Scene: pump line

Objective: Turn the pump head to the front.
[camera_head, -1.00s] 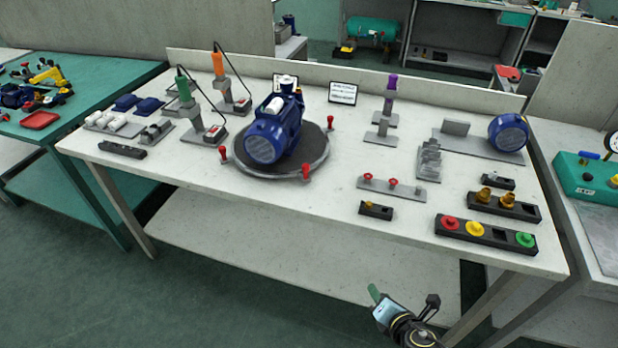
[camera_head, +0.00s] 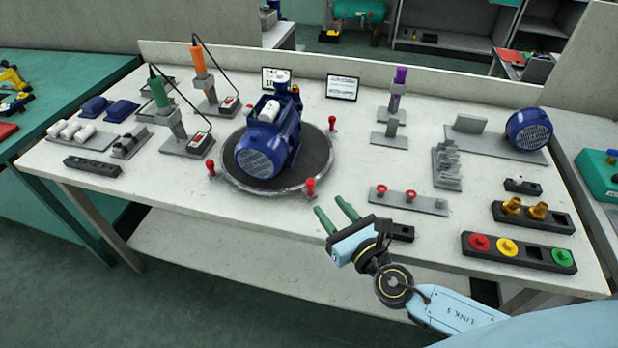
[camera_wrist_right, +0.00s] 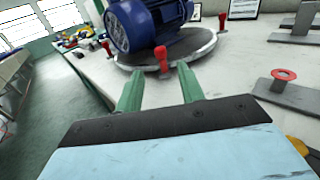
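The blue pump (camera_head: 270,138) stands on a dark round turntable (camera_head: 318,150) in the middle of the bench. Its ribbed round end faces the front left. Red knobs stand around the turntable's rim; the front one (camera_head: 310,187) is nearest my right gripper (camera_head: 335,213). That gripper is open, with its two green fingers apart and empty, at the bench's front edge. In the right wrist view the pump (camera_wrist_right: 143,22) and a red knob (camera_wrist_right: 162,60) show straight ahead, the knob beyond and between the fingertips (camera_wrist_right: 157,80). My left gripper is not in view.
Green and orange screwdrivers (camera_head: 158,88) on stands are left of the turntable. To the right are a plate with red valve knobs (camera_head: 410,197) and a block of coloured buttons (camera_head: 518,250). The bench between gripper and turntable is clear.

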